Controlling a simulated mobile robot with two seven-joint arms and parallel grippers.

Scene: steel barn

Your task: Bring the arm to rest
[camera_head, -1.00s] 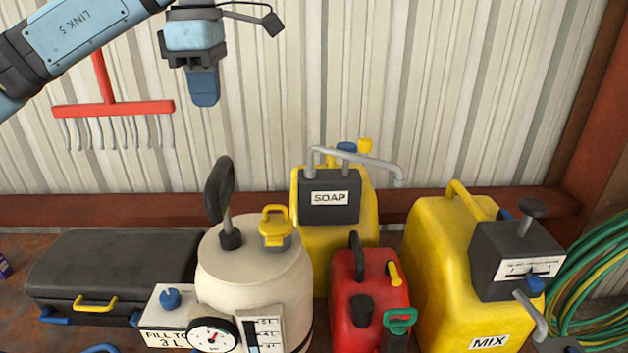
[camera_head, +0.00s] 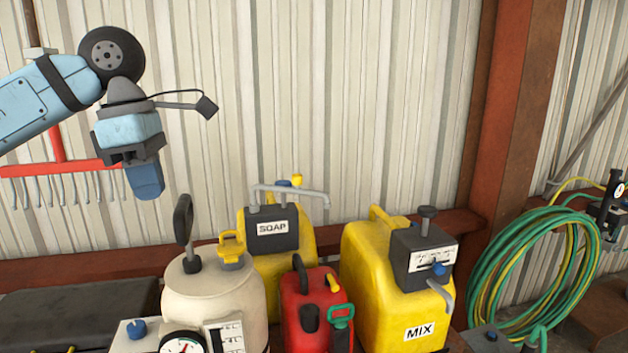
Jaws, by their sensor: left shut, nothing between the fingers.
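My left arm comes in from the left, and its gripper (camera_head: 146,182) hangs in the upper left. The blue fingers are shut with nothing between them. It is held in the air, above and to the left of the cream pressure tank (camera_head: 215,300), in front of the wall. My right gripper does not show for certain; a dark device at the right edge is too cut off to tell.
Below stand a yellow SOAP container (camera_head: 295,262), a red can (camera_head: 305,315) and a yellow MIX container (camera_head: 370,265). A black case (camera_head: 75,312) lies at lower left. A red rake (camera_head: 58,168) hangs behind my arm. A green hose coil (camera_head: 480,280) hangs at right.

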